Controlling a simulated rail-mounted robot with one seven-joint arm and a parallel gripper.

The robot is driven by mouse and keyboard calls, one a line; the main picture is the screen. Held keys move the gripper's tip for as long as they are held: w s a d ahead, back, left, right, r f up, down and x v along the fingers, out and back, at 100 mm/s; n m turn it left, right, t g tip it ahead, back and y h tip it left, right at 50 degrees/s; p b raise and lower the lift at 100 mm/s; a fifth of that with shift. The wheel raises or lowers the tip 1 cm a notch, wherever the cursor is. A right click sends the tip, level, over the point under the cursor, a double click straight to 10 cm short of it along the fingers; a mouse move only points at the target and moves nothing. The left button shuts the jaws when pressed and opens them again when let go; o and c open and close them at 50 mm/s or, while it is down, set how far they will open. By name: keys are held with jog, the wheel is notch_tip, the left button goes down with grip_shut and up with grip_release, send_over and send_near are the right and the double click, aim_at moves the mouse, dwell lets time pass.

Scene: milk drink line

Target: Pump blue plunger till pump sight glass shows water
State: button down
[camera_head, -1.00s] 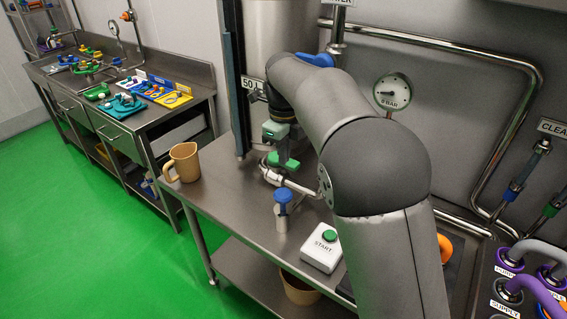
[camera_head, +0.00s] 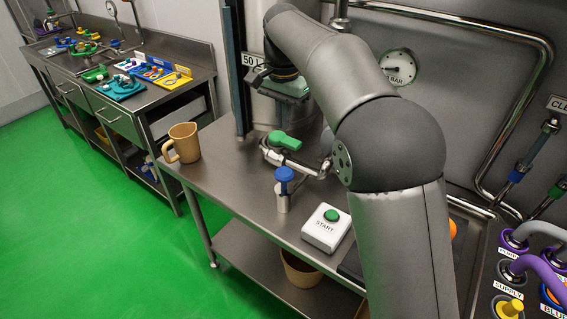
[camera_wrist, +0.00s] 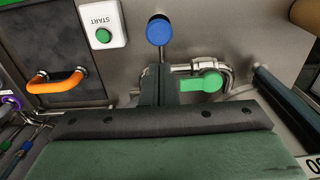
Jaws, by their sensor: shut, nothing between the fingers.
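The blue plunger (camera_head: 285,174) stands upright on a short metal cylinder on the steel table; its round blue top also shows in the wrist view (camera_wrist: 159,32). My gripper (camera_wrist: 158,72) is shut and empty, its fingers pointing towards the plunger but apart from it. In the head view my gripper (camera_head: 275,82) is raised behind and above the plunger, partly hidden by my arm. A green valve handle (camera_head: 284,141) sits on the pipe behind the plunger; it also shows in the wrist view (camera_wrist: 200,82). I cannot make out a pump sight glass or any water.
A white START box (camera_head: 327,229) with a green button stands right of the plunger. A tan jug (camera_head: 184,143) stands at the table's left. A pressure gauge (camera_head: 397,68) is on the back wall. Purple and grey hoses (camera_head: 540,268) are at the right.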

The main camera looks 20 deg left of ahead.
aim_at(284, 172)
jog(key=shift+f, duration=0.1)
notch_tip(284, 172, down, 14)
jog(key=shift+r+p, duration=0.1)
jog(key=shift+p, duration=0.85)
notch_tip(284, 172, down, 4)
jog(key=shift+b, duration=1.2)
jog(key=shift+s, duration=0.1)
jog(key=shift+r+p, duration=0.2)
jog(key=shift+p, duration=0.1)
notch_tip(284, 172, up, 14)
jog(key=shift+p, duration=0.45)
